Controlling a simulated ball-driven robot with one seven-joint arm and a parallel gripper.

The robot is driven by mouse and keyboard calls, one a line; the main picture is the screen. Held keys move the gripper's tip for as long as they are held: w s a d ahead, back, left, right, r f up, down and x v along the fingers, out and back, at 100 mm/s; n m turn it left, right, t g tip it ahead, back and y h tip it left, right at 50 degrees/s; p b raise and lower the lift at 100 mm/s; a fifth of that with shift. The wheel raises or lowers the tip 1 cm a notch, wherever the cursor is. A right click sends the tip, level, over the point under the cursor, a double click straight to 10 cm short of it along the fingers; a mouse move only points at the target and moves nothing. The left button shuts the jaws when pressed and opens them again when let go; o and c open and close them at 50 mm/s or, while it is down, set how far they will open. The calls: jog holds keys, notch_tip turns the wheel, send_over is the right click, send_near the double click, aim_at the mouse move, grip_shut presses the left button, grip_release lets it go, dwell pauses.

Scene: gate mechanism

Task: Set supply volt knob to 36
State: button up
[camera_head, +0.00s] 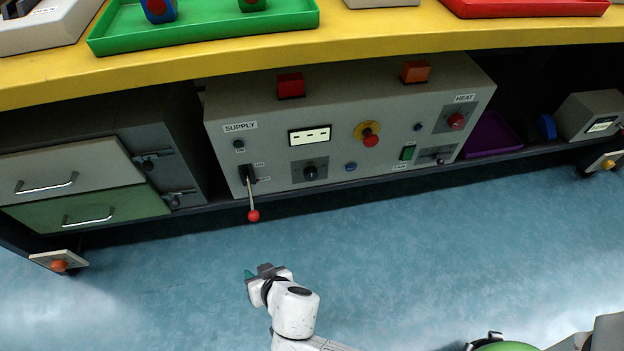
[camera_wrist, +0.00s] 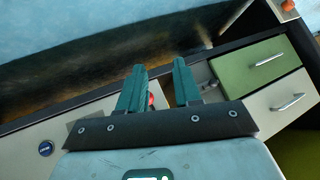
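The supply volt knob is most likely the black round knob (camera_head: 310,173) on the grey panel, below a lit display (camera_head: 310,135) that shows only dashes. The SUPPLY label (camera_head: 240,127) is at the panel's upper left. I cannot read the knob's setting. My gripper (camera_head: 256,274) is in front of the panel, over the blue floor, below and left of the knob and apart from it. In the wrist view its two green fingers (camera_wrist: 159,80) stand apart with a gap between them and hold nothing. The knob cannot be made out in the wrist view.
A lever with a red ball (camera_head: 253,215) sticks out left of the knob; its red also shows between the fingers (camera_wrist: 151,100). A red stop button (camera_head: 370,139) and blue button (camera_head: 350,166) are right of the knob. Drawers (camera_head: 80,190) stand left. The floor in front is clear.

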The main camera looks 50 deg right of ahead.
jog(key=o, duration=0.4)
jog(key=w+n+t+y, duration=0.1)
jog(key=y, duration=0.1)
jog(key=w+a+n+t+y, duration=0.1)
jog(key=w+y, duration=0.1)
jog(key=shift+w+t, duration=0.3)
jog(key=shift+t, duration=0.1)
jog(key=shift+o, duration=1.3)
jog(key=w+d+r+t+h, duration=0.2)
jog(key=d+r+t, duration=0.1)
jog(key=d, duration=0.3)
jog(key=shift+w+d+m+t+p, duration=0.15)
jog(key=shift+d+m+t+p, duration=0.2)
jog(key=shift+t, duration=0.45)
jog(key=m+g+h, duration=0.3)
jog(key=m+h, duration=0.3)
jog(key=h, duration=0.7)
send_near(311, 177)
jog(key=b+x, duration=0.4)
jog(key=x, duration=0.4)
jog(key=shift+w+d+f, duration=0.1)
jog(key=shift+w+d, duration=0.05)
jog(key=shift+d, duration=0.05)
jog(key=shift+m, duration=0.25)
jog(key=c, duration=1.1)
